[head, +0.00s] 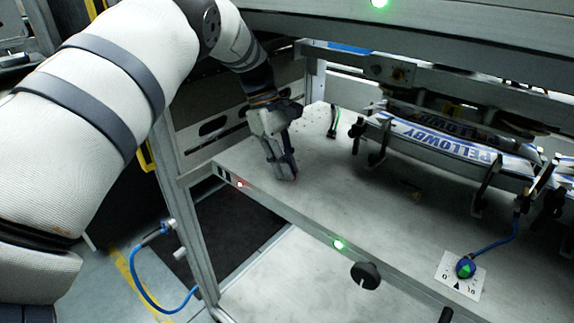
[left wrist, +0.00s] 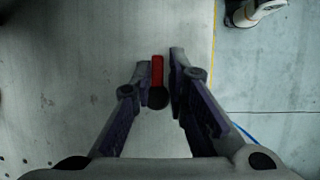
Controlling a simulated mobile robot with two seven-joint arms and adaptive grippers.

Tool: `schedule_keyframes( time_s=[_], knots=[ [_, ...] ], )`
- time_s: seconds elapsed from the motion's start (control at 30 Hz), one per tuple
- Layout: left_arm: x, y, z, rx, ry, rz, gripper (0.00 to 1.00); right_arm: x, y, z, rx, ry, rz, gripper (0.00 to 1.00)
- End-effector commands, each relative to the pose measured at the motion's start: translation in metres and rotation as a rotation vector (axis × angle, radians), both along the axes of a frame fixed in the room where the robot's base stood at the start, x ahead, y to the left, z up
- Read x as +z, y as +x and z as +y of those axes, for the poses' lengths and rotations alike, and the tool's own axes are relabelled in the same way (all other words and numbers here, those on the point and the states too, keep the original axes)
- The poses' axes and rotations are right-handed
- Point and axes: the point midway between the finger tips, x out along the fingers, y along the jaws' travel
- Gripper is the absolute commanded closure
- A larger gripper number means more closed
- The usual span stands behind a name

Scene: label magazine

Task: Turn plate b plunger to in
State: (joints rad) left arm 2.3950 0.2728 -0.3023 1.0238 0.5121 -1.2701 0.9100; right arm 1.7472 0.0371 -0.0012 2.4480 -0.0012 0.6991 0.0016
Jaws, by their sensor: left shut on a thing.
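A small red plunger handle (left wrist: 157,72) with a dark round end (left wrist: 158,97) stands out from the pale shelf plate in the left wrist view. My left gripper (left wrist: 160,64) has its fingers on either side of the red handle and is shut on it. In the head view my left gripper (head: 287,177) points down at the shelf near its front left corner, and the fingers hide nearly all of the handle. I cannot read any plate letter there. My right gripper is in neither view.
The grey shelf (head: 330,205) is clear to the right of my gripper. A rack with blue-white label strips (head: 440,140) stands at the back right. A frame post (head: 190,230) stands at left.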

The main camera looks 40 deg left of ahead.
Motion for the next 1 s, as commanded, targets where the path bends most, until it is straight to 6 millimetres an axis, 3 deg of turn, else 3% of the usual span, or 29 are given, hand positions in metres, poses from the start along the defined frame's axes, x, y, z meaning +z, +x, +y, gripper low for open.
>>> schedule_keyframes(
  time_s=[0.57,0.6,0.67,1.0],
  knots=[
    [0.0059,0.0052,0.0004,-0.038,0.004,-0.025,1.0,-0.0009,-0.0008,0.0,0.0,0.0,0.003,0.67],
    [0.0059,0.0051,0.0003,-0.038,0.004,-0.025,0.8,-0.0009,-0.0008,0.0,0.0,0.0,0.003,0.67],
    [0.0055,0.0049,0.0004,-0.038,0.004,-0.024,0.7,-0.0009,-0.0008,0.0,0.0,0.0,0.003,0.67],
    [0.0024,0.0019,0.0004,-0.038,0.002,-0.011,0.7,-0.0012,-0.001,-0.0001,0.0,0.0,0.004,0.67]
  ],
)
